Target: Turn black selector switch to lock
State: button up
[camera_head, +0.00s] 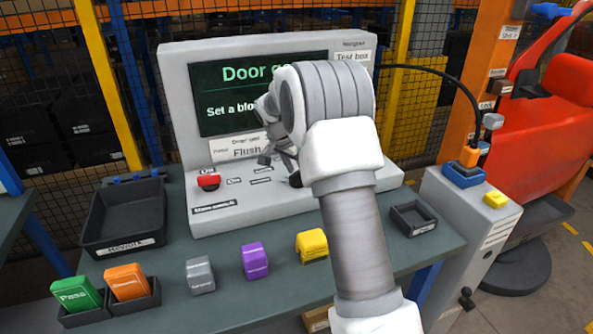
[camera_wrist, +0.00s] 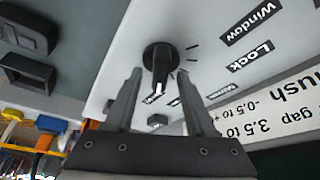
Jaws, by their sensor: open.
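The black selector switch (camera_wrist: 160,60) is a round knob with a pointer bar on the light grey panel. In the wrist view it lies just beyond the fingertips, roughly midway between them. Its white-tipped end points down toward the gripper. Black labels beside it include Lock (camera_wrist: 250,57) and Window (camera_wrist: 251,22); a third label is partly hidden by a finger. I cannot tell whether a finger touches the knob. In the head view my arm hides the switch, and the gripper (camera_head: 280,160) shows in front of the grey console (camera_head: 180,120).
A red button (camera_head: 208,181) sits on the console's left. The bench holds a black tray (camera_head: 125,240), grey (camera_head: 199,275), purple (camera_head: 254,260) and yellow (camera_head: 311,245) blocks, and a small tray (camera_head: 414,218). A red car door (camera_head: 545,120) stands at right.

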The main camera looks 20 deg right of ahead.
jog(key=shift+c, duration=0.2)
grip_shut()
jog(key=shift+n, duration=0.3)
jog(key=n+t+y, duration=0.1)
jog(key=n, duration=0.2)
jog(key=shift+s+d+n, duration=0.1)
jog(key=shift+d+n, duration=0.05)
jog(key=shift+n, duration=0.25)
jog(key=n+p, duration=0.1)
jog(key=n, duration=0.1)
jog(key=n+t+y, duration=0.1)
jog(key=n, duration=0.1)
jog(key=shift+d+r+y+p, duration=0.1)
jog(key=shift+y+p, duration=0.2)
jog(key=shift+p, duration=0.1)
jog(key=n+y+p, duration=0.1)
jog(key=n, duration=0.1)
jog(key=n+p, duration=0.1)
jog(key=n, duration=0.2)
jog(key=shift+d+y, duration=0.1)
jog(key=shift+y, duration=0.3)
jog(key=n+y+p, duration=0.1)
jog(key=n+p, duration=0.1)
jog(key=n, duration=0.2)
jog(key=shift+d+y, duration=0.1)
jog(key=shift+y, duration=0.2)
jog(key=shift+n, duration=0.3)
